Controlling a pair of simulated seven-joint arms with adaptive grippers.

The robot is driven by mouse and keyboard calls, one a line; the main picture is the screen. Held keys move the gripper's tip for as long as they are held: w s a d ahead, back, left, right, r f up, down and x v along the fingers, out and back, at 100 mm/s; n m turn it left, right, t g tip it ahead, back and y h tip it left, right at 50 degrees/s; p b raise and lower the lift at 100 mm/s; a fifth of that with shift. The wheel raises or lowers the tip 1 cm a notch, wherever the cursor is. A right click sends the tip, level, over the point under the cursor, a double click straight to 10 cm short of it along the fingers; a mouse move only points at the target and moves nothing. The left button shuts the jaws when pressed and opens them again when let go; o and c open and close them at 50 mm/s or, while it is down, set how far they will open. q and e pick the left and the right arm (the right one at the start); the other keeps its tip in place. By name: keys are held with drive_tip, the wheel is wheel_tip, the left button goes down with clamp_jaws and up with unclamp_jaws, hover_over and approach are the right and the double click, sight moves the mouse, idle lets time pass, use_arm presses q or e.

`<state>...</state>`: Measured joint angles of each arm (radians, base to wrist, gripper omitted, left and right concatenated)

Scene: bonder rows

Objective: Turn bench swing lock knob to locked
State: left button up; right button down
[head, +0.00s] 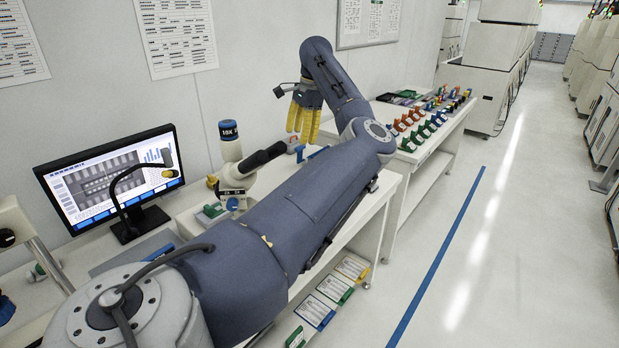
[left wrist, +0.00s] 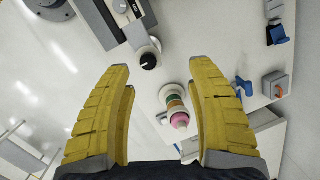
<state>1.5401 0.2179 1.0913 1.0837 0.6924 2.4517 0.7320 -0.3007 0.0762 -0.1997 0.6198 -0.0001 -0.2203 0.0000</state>
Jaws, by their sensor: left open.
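My left gripper (head: 303,122) is open above the bench, its yellow fingers pointing down. In the left wrist view the open gripper (left wrist: 158,78) has nothing between its fingers. A round black knob (left wrist: 148,61) with a pale mark sits at the end of a grey fixture (left wrist: 128,22), just beyond and between the fingertips, apart from them. It may be the swing lock knob; no label is readable. I cannot make out this knob in the head view, where my left arm covers part of the bench. My right gripper is not in view.
A banded stack with a pink top (left wrist: 179,119) stands below the knob in the wrist view. A grey block with an orange part (left wrist: 275,86) is to the right. The microscope (head: 232,165) and monitor (head: 110,180) stand left; a bench with coloured holders (head: 420,130) stands beyond.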

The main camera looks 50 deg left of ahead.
use_arm(q)
drive_tip(key=shift+n+t+h, duration=0.6)
drive_tip(key=shift+t+h, duration=0.2)
drive_tip(key=shift+t, duration=0.1)
drive_tip(key=f, duration=0.5)
drive_tip(key=w+d+f, duration=0.1)
drive_tip(key=f, duration=0.5)
drive_tip(key=w+d+f, duration=0.1)
drive_tip(key=f, duration=0.4)
drive_tip(key=shift+f, duration=0.2)
clamp_jaws()
